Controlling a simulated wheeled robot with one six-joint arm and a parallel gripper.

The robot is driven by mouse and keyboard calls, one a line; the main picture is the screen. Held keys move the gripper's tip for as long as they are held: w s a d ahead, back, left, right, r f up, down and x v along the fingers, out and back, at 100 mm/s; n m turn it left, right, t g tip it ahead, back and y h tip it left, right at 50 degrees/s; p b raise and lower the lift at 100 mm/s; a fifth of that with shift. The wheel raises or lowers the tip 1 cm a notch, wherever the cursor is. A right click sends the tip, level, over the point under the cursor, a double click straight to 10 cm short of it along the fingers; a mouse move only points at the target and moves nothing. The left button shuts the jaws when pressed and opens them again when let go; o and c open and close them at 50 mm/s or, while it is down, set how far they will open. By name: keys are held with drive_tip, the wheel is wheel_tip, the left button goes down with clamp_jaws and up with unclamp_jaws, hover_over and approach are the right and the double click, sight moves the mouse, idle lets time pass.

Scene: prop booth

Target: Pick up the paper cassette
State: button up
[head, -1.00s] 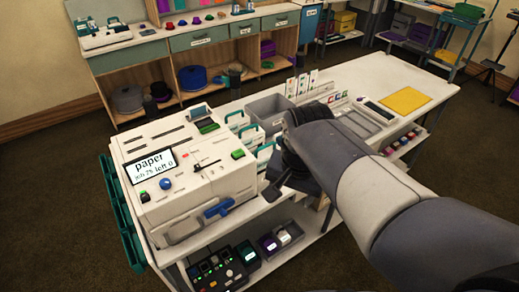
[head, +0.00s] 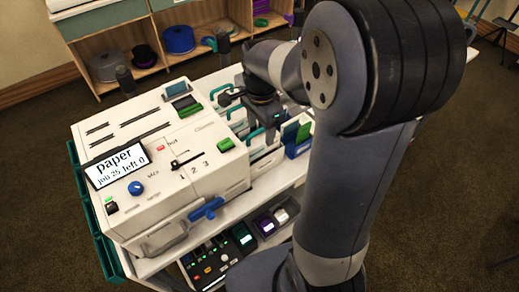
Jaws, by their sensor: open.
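A white printing machine (head: 165,165) stands on the cart, and its screen reads "paper" and "job 25 left 0". Several upright white cassettes (head: 262,160) with teal handles stand in a row along its right side. I cannot tell which one is the paper cassette. My gripper (head: 268,122) points down over the far part of this row, and its jaws are open. The fingertips are small and partly lost among the handles, so I cannot tell whether they touch one. My arm hides much of the row's right side.
A blue holder with green cards (head: 298,138) stands right of the cassettes. The lower shelf carries a control panel (head: 212,262) and small dark boxes (head: 268,222). A wooden shelf unit (head: 150,50) stands behind. Bare brown floor (head: 30,200) lies at left.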

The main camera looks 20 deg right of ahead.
sight(260, 139)
drive_tip(key=f, duration=0.5)
drive_tip(key=shift+s+a+p, duration=0.2)
drive_tip(key=shift+s+p, duration=0.05)
drive_tip(key=shift+p, duration=0.1)
drive_tip(key=shift+c, duration=0.3)
drive_tip(key=c, duration=1.2)
